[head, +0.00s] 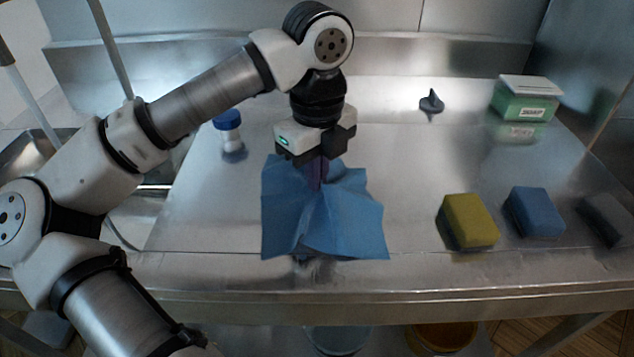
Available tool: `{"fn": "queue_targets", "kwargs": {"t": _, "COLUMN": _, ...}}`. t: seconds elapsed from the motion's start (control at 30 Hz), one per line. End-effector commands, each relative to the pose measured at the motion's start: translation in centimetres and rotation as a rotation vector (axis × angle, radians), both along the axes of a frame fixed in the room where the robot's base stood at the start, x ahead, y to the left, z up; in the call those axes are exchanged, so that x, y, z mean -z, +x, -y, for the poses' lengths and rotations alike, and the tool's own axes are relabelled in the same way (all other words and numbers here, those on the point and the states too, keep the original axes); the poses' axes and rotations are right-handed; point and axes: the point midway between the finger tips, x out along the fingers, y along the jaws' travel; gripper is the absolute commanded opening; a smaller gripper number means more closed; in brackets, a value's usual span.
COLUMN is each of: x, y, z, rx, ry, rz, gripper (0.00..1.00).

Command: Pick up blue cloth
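The blue cloth (340,222) is bunched up at its middle, with folds spreading down and outward to its corners. My gripper (317,178) points straight down into the peak of the cloth, and its fingers are shut on the gathered fabric. The fingertips are partly hidden by the folds. The cloth hangs from the fingers above the front part of the steel counter (400,190); I cannot tell exactly how far its lower edge is from the surface.
A yellow sponge (468,220), a blue sponge (534,212) and a dark block (605,218) lie at the right. A green box (524,103) and a small dark object (431,102) stand farther back. A blue-capped shaker (229,131) stands left. A sink (40,150) is far left.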

Motion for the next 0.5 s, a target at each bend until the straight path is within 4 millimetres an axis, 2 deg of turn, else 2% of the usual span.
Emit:
{"fn": "queue_targets", "kwargs": {"t": 0.03, "x": -1.9, "y": 0.0, "z": 0.0, "rx": -0.002, "ry": 0.001, "rz": 0.001, "gripper": 0.00}}
{"fn": "queue_targets", "kwargs": {"t": 0.3, "x": -7.3, "y": 0.1, "z": 0.0, "rx": -0.002, "ry": 0.001, "rz": 0.002, "gripper": 0.00}}
{"fn": "queue_targets", "kwargs": {"t": 0.4, "x": -8.6, "y": 0.0, "z": 0.0, "rx": -0.001, "ry": 0.000, "rz": 0.001, "gripper": 0.00}}
{"fn": "queue_targets", "kwargs": {"t": 0.5, "x": -9.1, "y": 0.0, "z": 0.0, "rx": -0.001, "ry": 0.000, "rz": 0.001, "gripper": 0.00}}
